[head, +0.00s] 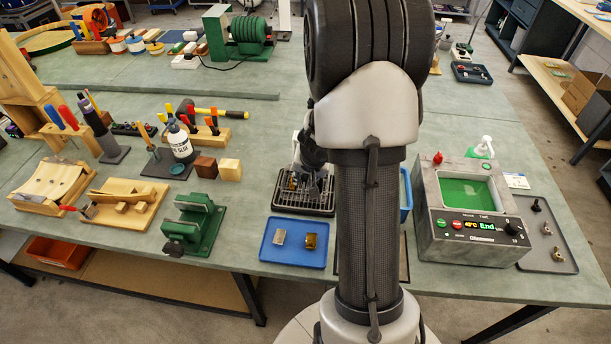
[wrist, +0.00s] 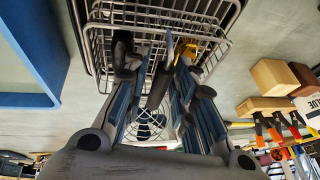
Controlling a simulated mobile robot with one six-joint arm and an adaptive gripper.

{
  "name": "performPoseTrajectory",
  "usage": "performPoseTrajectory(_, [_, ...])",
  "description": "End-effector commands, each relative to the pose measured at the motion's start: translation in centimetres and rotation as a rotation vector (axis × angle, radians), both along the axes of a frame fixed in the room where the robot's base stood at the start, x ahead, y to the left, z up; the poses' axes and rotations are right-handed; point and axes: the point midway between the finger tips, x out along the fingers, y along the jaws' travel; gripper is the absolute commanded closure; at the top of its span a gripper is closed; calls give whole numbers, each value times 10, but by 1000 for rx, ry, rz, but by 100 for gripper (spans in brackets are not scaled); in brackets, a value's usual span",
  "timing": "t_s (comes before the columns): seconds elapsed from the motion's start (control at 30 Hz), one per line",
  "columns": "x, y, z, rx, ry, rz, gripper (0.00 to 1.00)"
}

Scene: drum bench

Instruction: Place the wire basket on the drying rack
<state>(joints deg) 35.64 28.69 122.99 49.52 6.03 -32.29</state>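The wire basket (wrist: 112,38), of silvery wire, fills the upper middle of the wrist view, with yellow pieces (wrist: 187,49) showing in it. In the head view the basket is over the black drying rack (head: 284,206), within its outline; the contact beneath is hidden. My gripper (wrist: 157,66) is at the basket, its two fingers apart on either side of a dark upright handle (wrist: 158,88). Gaps seem to show between fingers and handle. In the head view my arm hides much of the gripper and the basket's right side.
A blue tray (head: 268,256) with two small metal blocks lies in front of the rack. A grey ultrasonic cleaner (head: 440,235) with a green bath stands to the right. A green vise (head: 195,222) and wooden blocks (head: 229,170) stand to the left.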

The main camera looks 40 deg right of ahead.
Motion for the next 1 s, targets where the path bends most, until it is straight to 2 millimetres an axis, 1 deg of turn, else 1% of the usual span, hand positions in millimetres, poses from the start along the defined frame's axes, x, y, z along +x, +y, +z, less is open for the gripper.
performPoseTrajectory(0.33, [0,0,0,0,0,0,68])
performPoseTrajectory(0.47, [0,0,6,0,0,1,68])
performPoseTrajectory(0.57, [-6,2,23,-2,-1,1,68])
performPoseTrajectory(0.8, [-26,12,74,-3,-2,0,68])
performPoseTrajectory(0.9, [-34,15,90,-2,-1,1,68])
performPoseTrajectory(1.0, [-40,18,103,-1,0,1,68])
